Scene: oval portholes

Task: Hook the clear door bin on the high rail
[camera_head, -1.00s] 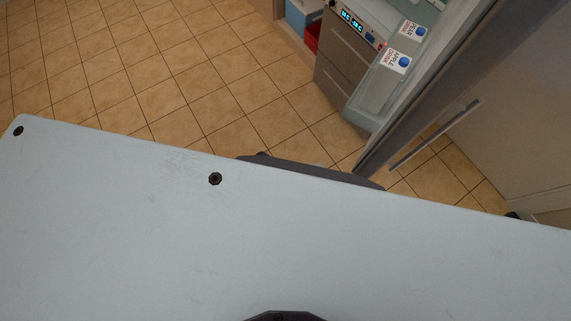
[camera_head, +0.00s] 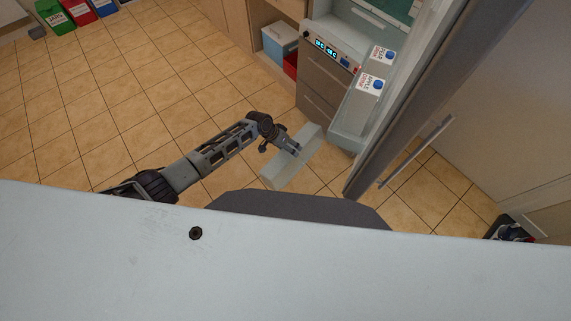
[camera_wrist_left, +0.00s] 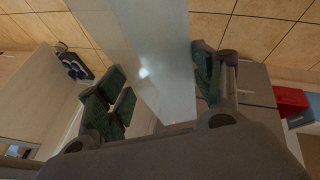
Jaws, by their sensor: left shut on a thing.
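The clear door bin (camera_head: 287,174) is a long, pale, see-through trough. It is held up in front of the open fridge, apart from the fridge door. My left gripper (camera_head: 296,150) comes in from the left and is shut on the bin's upper side. In the left wrist view the clear bin (camera_wrist_left: 152,45) runs up between the two dark green finger pads of my left gripper (camera_wrist_left: 160,92). I cannot pick out the high rail. My right gripper is not in view.
The fridge door's inner side carries a bin (camera_head: 349,125) with an apple carton (camera_head: 368,87) and a pear carton (camera_head: 381,56). The door handle (camera_head: 418,150) is to the right. A blue-and-white box (camera_head: 279,42) sits in a cabinet. Tiled floor (camera_head: 90,105) is free at left.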

